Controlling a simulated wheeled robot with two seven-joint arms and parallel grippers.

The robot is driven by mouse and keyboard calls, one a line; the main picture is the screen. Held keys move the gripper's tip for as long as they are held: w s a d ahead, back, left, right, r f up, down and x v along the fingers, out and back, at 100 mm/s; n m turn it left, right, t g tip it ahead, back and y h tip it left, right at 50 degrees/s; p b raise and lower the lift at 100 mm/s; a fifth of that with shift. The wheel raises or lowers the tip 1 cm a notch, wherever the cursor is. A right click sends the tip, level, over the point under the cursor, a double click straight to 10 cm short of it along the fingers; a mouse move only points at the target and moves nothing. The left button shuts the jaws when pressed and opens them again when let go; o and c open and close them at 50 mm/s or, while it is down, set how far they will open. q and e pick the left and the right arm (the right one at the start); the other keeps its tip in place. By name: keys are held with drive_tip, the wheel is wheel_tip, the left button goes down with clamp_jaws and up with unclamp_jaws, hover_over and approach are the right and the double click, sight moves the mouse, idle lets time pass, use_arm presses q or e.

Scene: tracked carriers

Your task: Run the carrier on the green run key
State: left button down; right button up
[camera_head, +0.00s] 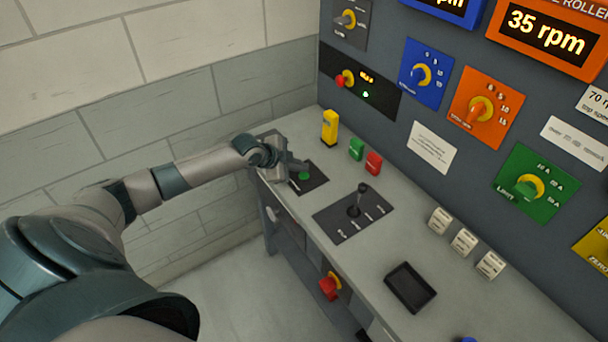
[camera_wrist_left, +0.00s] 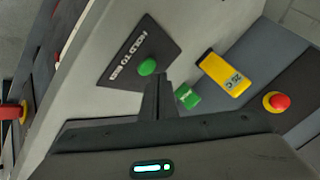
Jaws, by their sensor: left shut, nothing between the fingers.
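The green run key (camera_head: 304,176) is a round green button on a dark plate (camera_head: 316,182) near the far left end of the bench. In the left wrist view the green button (camera_wrist_left: 147,67) sits on its plate (camera_wrist_left: 125,50), which has white lettering that seems to read "HOLD TO RUN". My left gripper (camera_head: 301,165) is shut and empty. Its fingertips are just above or beside the button; I cannot tell whether they touch it. In the left wrist view the shut fingers (camera_wrist_left: 158,85) end right next to the button. My right gripper is not in view.
A yellow block (camera_head: 330,128), a green block (camera_head: 356,148) and a red block (camera_head: 374,162) stand behind the plate. A black lever (camera_head: 356,205) rises from its own plate. A black tray (camera_head: 410,287) and cream blocks (camera_head: 464,241) are further right. An orange display (camera_head: 545,36) reads 35 rpm.

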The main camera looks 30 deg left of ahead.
sight(300, 177)
use_arm(q)
drive_tip(key=shift+r+p, duration=2)
drive_tip(key=shift+r, duration=0.55)
drive_tip(key=shift+f, duration=0.1)
idle(0.4)
